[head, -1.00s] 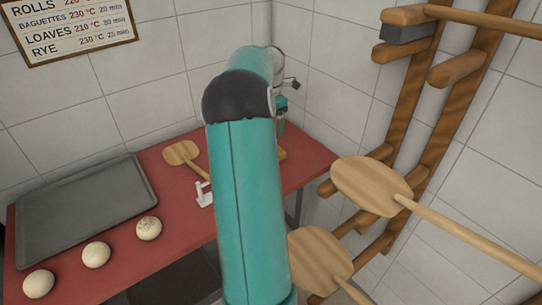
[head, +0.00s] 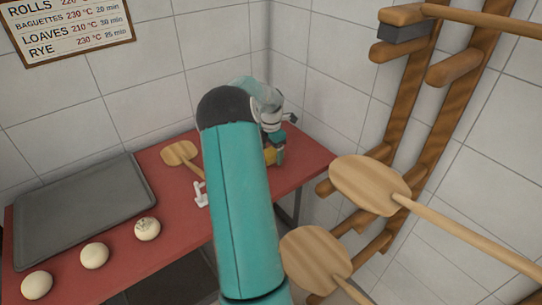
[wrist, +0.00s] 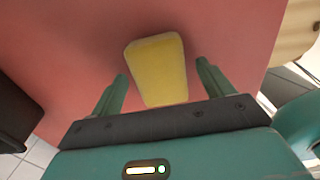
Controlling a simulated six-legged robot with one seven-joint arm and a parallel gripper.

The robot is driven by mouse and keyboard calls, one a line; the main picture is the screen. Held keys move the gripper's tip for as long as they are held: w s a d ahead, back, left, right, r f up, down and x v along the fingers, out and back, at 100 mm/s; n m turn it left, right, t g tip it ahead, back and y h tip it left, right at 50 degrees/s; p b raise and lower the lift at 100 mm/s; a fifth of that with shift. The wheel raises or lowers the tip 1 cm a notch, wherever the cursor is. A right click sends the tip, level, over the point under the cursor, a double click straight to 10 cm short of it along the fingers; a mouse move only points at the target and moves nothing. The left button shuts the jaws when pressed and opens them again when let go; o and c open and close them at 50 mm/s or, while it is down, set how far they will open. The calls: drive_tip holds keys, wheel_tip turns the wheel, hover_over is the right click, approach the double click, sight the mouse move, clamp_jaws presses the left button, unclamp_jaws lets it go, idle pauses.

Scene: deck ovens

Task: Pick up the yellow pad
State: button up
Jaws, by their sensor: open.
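The yellow pad (wrist: 157,72) lies on the red table top. In the wrist view it is a blocky, tapered shape between the two green fingers of my gripper (wrist: 162,70). The fingers are open, with a gap on each side of the pad, and I see no contact. How far the fingertips are above the table is hard to tell. In the head view my gripper (head: 277,157) is low over the right part of the table, and a bit of the yellow pad (head: 269,156) shows beside it. My arm hides part of the table.
On the red table (head: 180,235) are a dark tray (head: 85,205), three dough balls (head: 95,255), a wooden paddle (head: 180,153) and a small white item (head: 201,193). A wooden rack (head: 405,110) with paddles (head: 370,184) stands to the right. Tiled walls close off the back.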

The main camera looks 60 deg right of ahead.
drive_tip(key=shift+f, duration=0.3)
drive_tip(key=c, duration=1.1)
drive_tip(key=shift+r, duration=0.1)
drive_tip(key=shift+r, duration=0.55)
drive_tip(key=s+a+r, duration=0.2)
drive_tip(key=a+r, duration=0.2)
drive_tip(key=s+a+r, duration=0.3)
drive_tip(key=a+r, duration=0.1)
drive_tip(key=s+a+r, duration=0.2)
drive_tip(key=a+r, duration=0.1)
drive_tip(key=shift+s+a+r, duration=0.3)
drive_tip(key=shift+a+r, duration=0.1)
